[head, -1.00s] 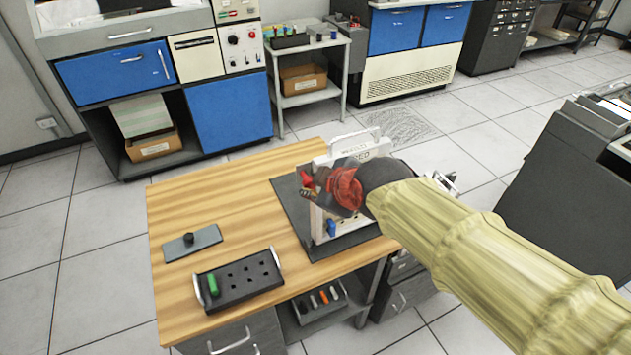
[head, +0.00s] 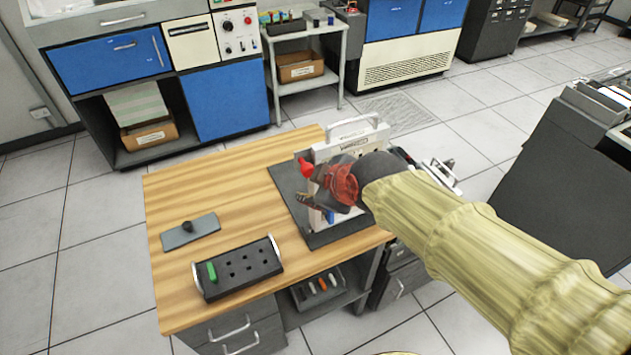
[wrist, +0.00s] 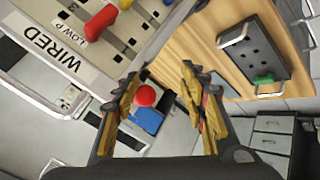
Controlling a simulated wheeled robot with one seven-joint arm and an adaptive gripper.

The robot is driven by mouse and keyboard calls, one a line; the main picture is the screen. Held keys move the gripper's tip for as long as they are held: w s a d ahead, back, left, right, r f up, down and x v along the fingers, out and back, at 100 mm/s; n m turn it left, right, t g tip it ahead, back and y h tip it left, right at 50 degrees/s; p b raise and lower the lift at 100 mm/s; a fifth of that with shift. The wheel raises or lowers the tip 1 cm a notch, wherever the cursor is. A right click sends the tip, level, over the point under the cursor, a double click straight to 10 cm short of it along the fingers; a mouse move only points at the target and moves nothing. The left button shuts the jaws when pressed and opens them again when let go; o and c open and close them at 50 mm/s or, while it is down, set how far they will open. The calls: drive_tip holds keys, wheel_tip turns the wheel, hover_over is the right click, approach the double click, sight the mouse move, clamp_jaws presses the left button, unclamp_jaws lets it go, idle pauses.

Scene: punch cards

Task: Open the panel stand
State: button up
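The panel stand (head: 330,150) is a pale upright panel with a carrying handle on top, on a dark mat at the table's right side. Its face (wrist: 105,58) fills the upper left of the wrist view, with a "WIRED" label and red and yellow levers. A round red knob (wrist: 145,95) shows between my fingertips in the wrist view, with a blue block (wrist: 147,120) behind it. My gripper (head: 312,192) is at the panel's front and hides much of it. In the wrist view its fingers (wrist: 158,92) are apart. I cannot tell whether they touch the knob.
On the wooden table (head: 215,270), a black holed tray (head: 240,270) with a green peg stands front left. A grey plate with a knob (head: 190,232) lies behind it. A lower shelf (head: 318,290) holds coloured pegs. The table's back left is clear.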

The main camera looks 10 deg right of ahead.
drive_tip(key=shift+w+r, duration=0.15)
drive_tip(key=shift+r, duration=0.4)
drive_tip(key=v, duration=1.1)
drive_tip(key=shift+s+d, duration=0.15)
drive_tip(key=shift+s, duration=0.3)
drive_tip(key=shift+r, duration=0.1)
drive_tip(key=s+d+f+m+g+h, duration=0.2)
drive_tip(key=s+d+f+m, duration=0.6)
drive_tip(key=m, duration=0.4)
drive_tip(key=shift+s+d+f+g, duration=0.15)
drive_tip(key=shift+s+f+g, duration=0.3)
drive_tip(key=shift+s, duration=0.3)
